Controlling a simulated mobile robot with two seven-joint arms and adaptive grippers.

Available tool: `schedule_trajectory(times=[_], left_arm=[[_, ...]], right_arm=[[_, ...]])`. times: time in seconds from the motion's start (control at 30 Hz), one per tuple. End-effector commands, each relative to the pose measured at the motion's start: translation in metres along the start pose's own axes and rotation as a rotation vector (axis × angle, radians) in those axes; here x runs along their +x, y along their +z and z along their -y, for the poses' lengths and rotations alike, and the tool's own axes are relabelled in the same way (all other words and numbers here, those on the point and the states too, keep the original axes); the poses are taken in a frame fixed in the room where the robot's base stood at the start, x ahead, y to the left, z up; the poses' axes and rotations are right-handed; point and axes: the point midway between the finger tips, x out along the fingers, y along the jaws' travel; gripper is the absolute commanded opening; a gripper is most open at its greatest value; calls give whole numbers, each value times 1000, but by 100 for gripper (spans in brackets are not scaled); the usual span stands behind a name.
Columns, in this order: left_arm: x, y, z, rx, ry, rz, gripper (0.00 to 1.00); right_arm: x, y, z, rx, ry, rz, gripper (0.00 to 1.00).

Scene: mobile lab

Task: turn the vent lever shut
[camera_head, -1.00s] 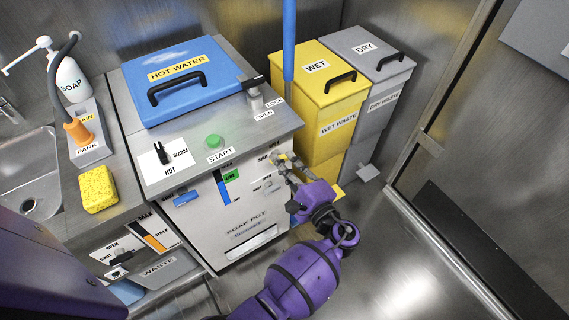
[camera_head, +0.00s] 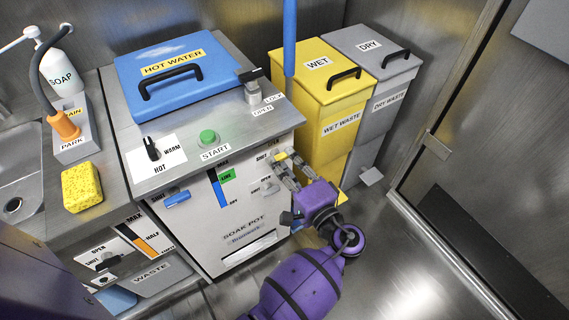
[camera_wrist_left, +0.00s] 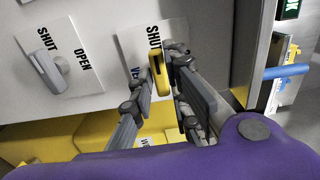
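The vent lever is a small yellow handle (camera_wrist_left: 158,77) on a white plate lettered SHUT, on the soak pot's front panel. In the head view its yellow end (camera_head: 281,156) shows at the panel's upper right corner. My left gripper (camera_head: 291,168) reaches up to it from the lower right. In the left wrist view the fingers (camera_wrist_left: 160,72) stand on either side of the yellow handle, close to it. I cannot tell whether both touch it. The lever's pivot and part of the plate's lettering are hidden behind the fingers. My right gripper is not in view.
A grey lever (camera_wrist_left: 53,68) with its own SHUT and OPEN plate sits beside it. A blue handle (camera_head: 177,197) sticks out at the panel's left. The yellow wet waste bin (camera_head: 315,92) stands close right of the pot. The floor at right is clear.

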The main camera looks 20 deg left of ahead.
Motion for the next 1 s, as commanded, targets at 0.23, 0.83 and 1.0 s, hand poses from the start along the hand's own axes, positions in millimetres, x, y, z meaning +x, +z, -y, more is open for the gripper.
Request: schedule_trajectory(times=[0.23, 0.83, 1.0], left_arm=[[0, 0, 0, 2, 0, 0, 31], [-76, 0, 0, 3, 3, -1, 31], [-104, 0, -1, 3, 2, 0, 31]], right_arm=[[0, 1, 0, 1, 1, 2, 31], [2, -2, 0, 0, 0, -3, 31], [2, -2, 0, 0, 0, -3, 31]])
